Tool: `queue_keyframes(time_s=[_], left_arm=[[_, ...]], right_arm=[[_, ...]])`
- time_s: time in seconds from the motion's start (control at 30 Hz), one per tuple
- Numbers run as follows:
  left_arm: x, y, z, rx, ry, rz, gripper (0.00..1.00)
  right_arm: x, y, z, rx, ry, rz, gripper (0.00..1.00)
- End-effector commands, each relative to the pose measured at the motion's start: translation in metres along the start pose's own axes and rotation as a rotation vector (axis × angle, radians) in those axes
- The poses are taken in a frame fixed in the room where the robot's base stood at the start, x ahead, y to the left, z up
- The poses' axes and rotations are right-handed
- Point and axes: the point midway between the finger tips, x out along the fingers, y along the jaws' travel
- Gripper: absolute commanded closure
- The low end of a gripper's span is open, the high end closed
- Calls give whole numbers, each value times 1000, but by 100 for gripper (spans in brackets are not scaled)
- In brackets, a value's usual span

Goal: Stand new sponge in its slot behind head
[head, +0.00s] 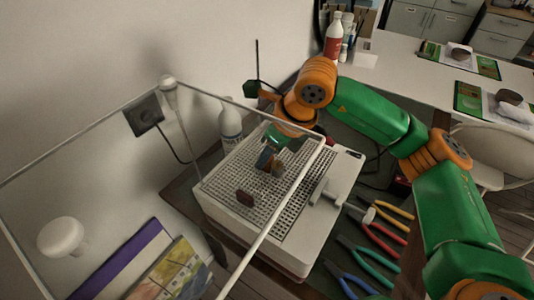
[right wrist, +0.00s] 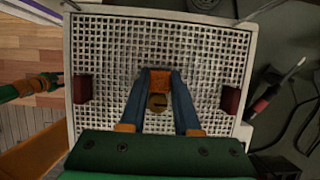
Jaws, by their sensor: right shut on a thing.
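My right gripper (head: 268,160) reaches down over the white grinder's grid. In the right wrist view its two blue fingers (right wrist: 160,82) are shut on a small orange-brown sponge (right wrist: 160,78). A round brass grinding head (right wrist: 158,103) shows between the fingers, close to the sponge. I cannot tell whether the sponge touches the head or the grid. The slot is hidden. The grinder (head: 325,215) has a perforated top. A green and orange part, apparently of my left arm (right wrist: 30,88), shows at the left edge of the right wrist view; its jaws are unclear.
A dark red-brown block (head: 245,198) sits on the grid; the wrist view shows one on each side. A clear shield (head: 262,238) frames the near side. A white bottle (head: 230,122) stands behind. Several pliers (head: 368,258) lie to the right.

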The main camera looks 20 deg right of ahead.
Motion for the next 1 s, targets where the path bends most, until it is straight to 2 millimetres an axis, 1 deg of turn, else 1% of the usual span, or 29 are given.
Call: queue_keyframes(time_s=[0.2, 0.4, 0.43, 0.53, 0.57, 0.87, 1.0], left_arm=[[4, 0, 0, 0, 0, 0, 40], [3, 0, 0, 0, 0, 0, 40], [3, 0, 0, 0, 0, 0, 40], [3, 0, 0, 0, 0, 0, 40], [3, 0, 0, 0, 0, 0, 40], [2, 0, 0, 0, 0, 0, 40], [-5, 0, 0, 0, 0, 0, 40]], right_arm=[[4, 0, -2, 0, 0, 0, 100], [3, 0, -1, 0, 0, 0, 100], [3, 0, -1, 0, 0, 0, 64], [3, 0, -1, 0, 0, 0, 37], [3, 0, -1, 0, 0, 0, 34], [2, 0, -1, 0, 0, 0, 34], [-6, 0, 3, 0, -1, 0, 34]])
